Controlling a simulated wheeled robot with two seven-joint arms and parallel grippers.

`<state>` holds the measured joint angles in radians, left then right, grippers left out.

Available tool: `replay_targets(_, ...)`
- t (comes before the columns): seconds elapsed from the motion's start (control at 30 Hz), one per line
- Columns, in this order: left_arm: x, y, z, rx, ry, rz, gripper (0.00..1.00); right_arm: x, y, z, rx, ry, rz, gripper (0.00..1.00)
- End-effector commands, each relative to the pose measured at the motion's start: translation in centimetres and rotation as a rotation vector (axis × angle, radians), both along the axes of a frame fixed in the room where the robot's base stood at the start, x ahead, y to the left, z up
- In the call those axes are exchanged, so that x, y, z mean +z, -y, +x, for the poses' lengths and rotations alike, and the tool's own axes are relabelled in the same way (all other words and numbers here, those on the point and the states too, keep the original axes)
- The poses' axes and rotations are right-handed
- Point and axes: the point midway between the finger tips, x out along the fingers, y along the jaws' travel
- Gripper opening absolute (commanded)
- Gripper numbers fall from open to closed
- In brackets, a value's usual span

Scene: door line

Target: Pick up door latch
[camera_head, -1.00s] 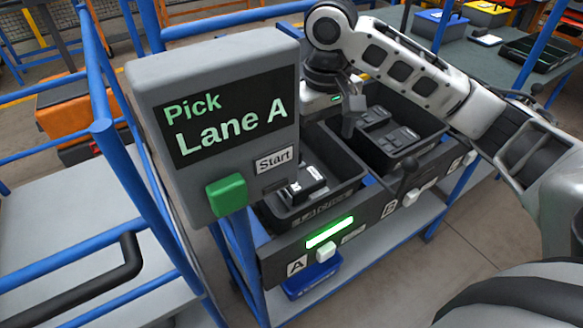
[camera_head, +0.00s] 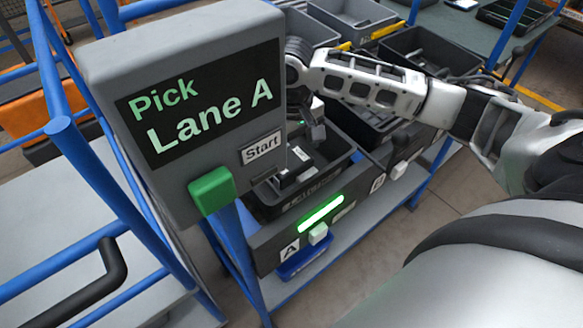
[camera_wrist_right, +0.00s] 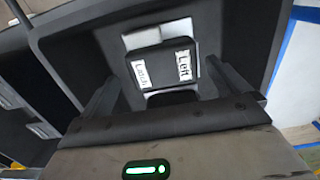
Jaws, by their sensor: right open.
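A black door latch (camera_head: 296,174) with white labels lies in the lane A bin (camera_head: 325,185). In the right wrist view the latch (camera_wrist_right: 160,68) shows labels reading "Latch" and "Left", with a pale grey part at its far end. My right gripper (camera_head: 314,128) is over the lane A bin. In the right wrist view my right gripper (camera_wrist_right: 163,80) is open, with one finger on each side of the latch and gaps between. I cannot tell how far above the latch the fingertips are. My left gripper is not in view.
A grey display (camera_head: 200,110) reading "Pick Lane A", with a green button (camera_head: 211,192), stands at the left and partly hides the bin. A lit green bar (camera_head: 320,214) marks lane A. Lane B's bin sits to its right. Blue rails (camera_head: 85,170) stand at the left.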

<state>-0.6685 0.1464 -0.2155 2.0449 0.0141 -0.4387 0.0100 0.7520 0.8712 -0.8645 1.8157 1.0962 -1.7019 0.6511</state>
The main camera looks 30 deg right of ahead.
Motion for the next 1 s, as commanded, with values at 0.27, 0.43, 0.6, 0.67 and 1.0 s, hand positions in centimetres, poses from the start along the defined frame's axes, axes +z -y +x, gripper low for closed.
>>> replay_targets(0.27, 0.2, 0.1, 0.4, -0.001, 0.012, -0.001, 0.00, -4.0, -0.3, -0.2, 0.000, -0.004, 0.000, 1.00)
replay_targets(0.43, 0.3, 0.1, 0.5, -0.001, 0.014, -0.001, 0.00, -4.5, -0.3, -0.1, 0.001, -0.001, 0.000, 1.00)
replay_targets(0.6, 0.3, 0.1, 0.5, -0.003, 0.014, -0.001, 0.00, -4.4, -0.3, -0.1, 0.001, -0.001, 0.000, 0.89)
replay_targets(0.67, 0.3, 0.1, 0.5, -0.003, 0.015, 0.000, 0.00, -4.4, -0.3, -0.1, 0.001, -0.001, 0.000, 0.72)
replay_targets(1.0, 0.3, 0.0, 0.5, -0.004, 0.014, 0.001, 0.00, -4.1, -0.3, 0.0, 0.000, 0.002, 0.000, 0.45)
